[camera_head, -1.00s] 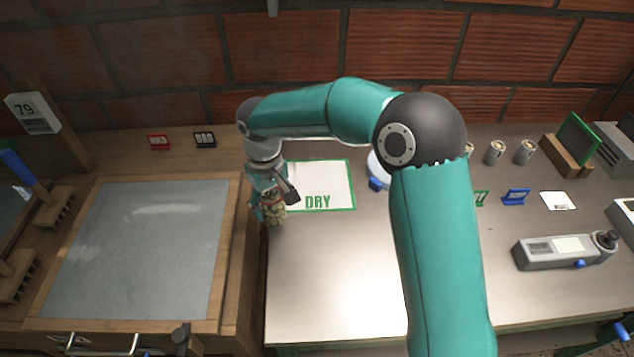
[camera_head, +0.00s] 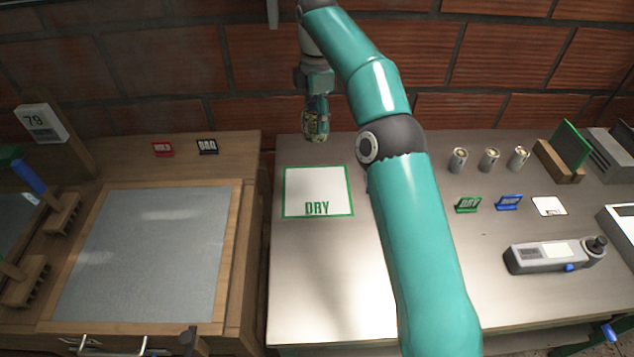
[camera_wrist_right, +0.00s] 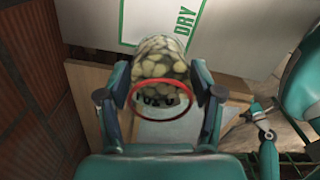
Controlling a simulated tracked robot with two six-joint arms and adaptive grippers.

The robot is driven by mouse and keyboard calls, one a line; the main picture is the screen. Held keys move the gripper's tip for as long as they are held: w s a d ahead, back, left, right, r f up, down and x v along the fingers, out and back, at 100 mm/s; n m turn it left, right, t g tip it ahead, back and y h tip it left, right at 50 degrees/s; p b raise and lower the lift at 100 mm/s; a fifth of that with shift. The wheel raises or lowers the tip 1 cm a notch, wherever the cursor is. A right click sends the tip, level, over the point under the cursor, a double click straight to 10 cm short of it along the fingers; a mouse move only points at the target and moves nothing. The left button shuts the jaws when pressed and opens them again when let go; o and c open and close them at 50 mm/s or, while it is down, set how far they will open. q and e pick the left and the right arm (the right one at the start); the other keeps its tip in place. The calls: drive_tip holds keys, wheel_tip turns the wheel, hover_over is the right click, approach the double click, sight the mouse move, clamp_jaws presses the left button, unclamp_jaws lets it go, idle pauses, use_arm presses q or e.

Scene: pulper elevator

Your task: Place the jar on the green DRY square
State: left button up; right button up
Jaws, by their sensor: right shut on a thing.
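The jar (camera_head: 315,128) is held in my right gripper (camera_head: 317,112), in the air toward the back edge of the metal table and beyond the DRY square in the head view. In the right wrist view the jar (camera_wrist_right: 160,64) shows pale round pieces inside and a red ring near my wrist. The right gripper's fingers (camera_wrist_right: 160,92) are on both sides of it. The green-bordered white DRY square (camera_head: 317,188) lies flat and empty on the table. Part of it also shows in the wrist view (camera_wrist_right: 155,18). I do not see my left gripper clearly.
My right arm crosses above the table. Several small cans (camera_head: 489,160), a green sign (camera_head: 468,204), a blue sign (camera_head: 509,202) and a grey meter (camera_head: 548,255) stand right. A wood-framed grey panel (camera_head: 150,255) is left. The brick wall (camera_head: 180,70) is close behind.

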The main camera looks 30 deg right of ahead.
drive_tip(key=shift+f+b, duration=2.15)
drive_tip(key=shift+f, duration=7.35)
drive_tip(key=o, duration=1.4)
drive_tip(key=shift+f, duration=0.15)
wheel_tip(320, 180, up, 12)
drive_tip(key=p, duration=0.1)
